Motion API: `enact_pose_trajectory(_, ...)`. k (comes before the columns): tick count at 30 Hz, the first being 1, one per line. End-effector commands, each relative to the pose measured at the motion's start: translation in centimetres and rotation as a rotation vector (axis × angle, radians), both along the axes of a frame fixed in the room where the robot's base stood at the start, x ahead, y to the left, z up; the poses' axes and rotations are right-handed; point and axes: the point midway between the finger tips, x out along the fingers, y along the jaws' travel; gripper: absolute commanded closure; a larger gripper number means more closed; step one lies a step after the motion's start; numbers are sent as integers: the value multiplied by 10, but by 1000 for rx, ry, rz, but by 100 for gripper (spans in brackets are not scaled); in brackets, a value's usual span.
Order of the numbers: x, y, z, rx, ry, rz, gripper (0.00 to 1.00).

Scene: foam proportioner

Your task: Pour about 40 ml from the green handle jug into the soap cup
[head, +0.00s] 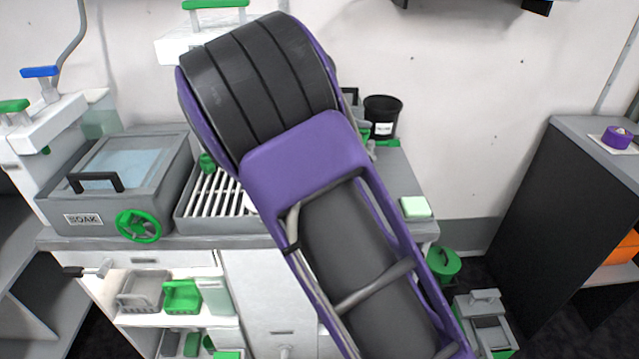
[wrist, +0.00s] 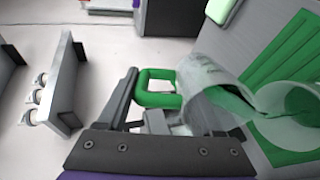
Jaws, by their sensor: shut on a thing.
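My gripper (wrist: 148,108) is shut on the green handle (wrist: 157,76) of a clear jug (wrist: 205,82) in the wrist view. The jug is tipped, with its mouth towards the right. Green liquid (wrist: 232,103) lies inside at its lower side and reaches the mouth. A clear cup (wrist: 288,122), apparently the soap cup, is at the right edge, close to the jug's mouth. Green shows inside the cup, and a thin green stream seems to join the two. The liquid's level is unclear. In the head view my arm hides the gripper, jug and most of the cup's surroundings.
A ribbed green mat (wrist: 285,50) lies by the cup. On the counter in the head view are a grey soak tank (head: 110,185), a slatted drain rack (head: 212,200), a black labelled tub (head: 382,115) and a pale green block (head: 415,207). A dark cabinet (head: 560,200) stands right.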

Motion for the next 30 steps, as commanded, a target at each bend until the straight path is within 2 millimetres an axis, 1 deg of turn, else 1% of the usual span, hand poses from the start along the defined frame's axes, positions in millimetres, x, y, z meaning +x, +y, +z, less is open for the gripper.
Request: enact_pose_trajectory(30, -1, 4, 5, -81, -29, 0, 100)
